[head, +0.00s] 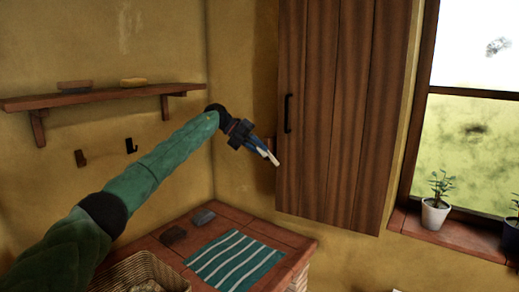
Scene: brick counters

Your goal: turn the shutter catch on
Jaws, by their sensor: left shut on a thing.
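The brown wooden shutter (345,110) hangs on the wall, with a black upright handle (287,113) near its left edge. My left gripper (272,158) is at the shutter's left edge, below the handle and apart from it. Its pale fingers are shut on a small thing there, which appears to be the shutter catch. The fingers hide most of the catch, so its angle cannot be told. My right gripper is out of view.
A brick counter (283,232) below bears a green striped cloth (235,260), two small blocks and a wicker basket (140,268). A wall shelf (100,97) and hooks are at left. A potted plant (435,212) stands on the window sill at right.

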